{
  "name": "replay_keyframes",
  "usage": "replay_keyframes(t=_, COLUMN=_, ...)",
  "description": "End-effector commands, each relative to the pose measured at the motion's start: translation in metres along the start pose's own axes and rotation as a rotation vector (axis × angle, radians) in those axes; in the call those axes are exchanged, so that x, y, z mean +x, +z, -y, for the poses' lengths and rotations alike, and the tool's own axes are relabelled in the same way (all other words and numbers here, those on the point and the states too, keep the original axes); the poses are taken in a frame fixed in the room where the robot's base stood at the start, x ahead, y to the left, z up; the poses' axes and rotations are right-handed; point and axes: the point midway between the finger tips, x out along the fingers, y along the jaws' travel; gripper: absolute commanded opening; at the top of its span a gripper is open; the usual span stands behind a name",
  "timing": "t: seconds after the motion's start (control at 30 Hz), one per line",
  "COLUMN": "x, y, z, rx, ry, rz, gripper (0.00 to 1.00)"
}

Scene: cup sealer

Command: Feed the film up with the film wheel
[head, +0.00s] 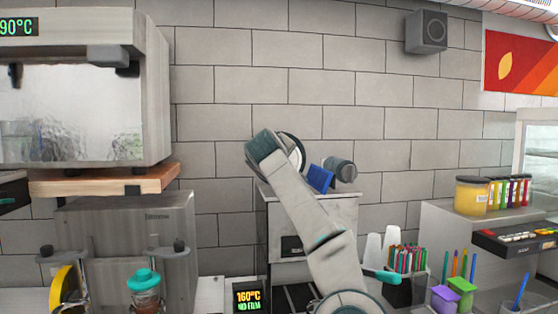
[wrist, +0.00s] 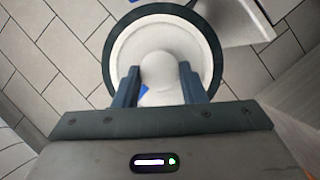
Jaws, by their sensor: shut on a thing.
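The film wheel (wrist: 165,33) is a round pale disc with a dark rim and a pale rounded hub. It fills the upper middle of the wrist view. My gripper (wrist: 159,84) has its two dark blue fingers on either side of the hub and is shut on it. In the head view the wheel (head: 296,147) shows partly behind my arm, above the grey sealer (head: 345,214). The fingertips are hidden there. A blue piece (head: 320,178) and a dark-ended cylinder (head: 340,170) sit on top of the sealer, right of my arm.
A large grey machine (head: 155,80) above a wooden shelf (head: 100,183) stands at left. A teal-topped bottle (head: 144,288) is below it. The tiled wall is close behind the sealer.

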Motion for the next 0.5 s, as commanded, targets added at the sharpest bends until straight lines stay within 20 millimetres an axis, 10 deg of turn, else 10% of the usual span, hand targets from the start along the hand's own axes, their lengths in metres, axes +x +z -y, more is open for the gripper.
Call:
replay_keyframes(t=0.2, x=0.0009, y=0.0009, z=0.0013, rx=0.0, ry=-0.002, rz=0.002, gripper=0.0)
replay_keyframes(t=0.23, x=0.0009, y=0.0009, z=0.0014, rx=0.0, ry=-0.002, rz=0.002, gripper=0.4)
replay_keyframes(t=0.3, x=0.0009, y=0.0009, z=0.0013, rx=0.0, ry=-0.002, rz=0.002, gripper=0.59)
replay_keyframes(t=0.5, x=0.0005, y=0.0003, z=0.0012, rx=0.0, ry=-0.002, rz=0.001, gripper=0.59)
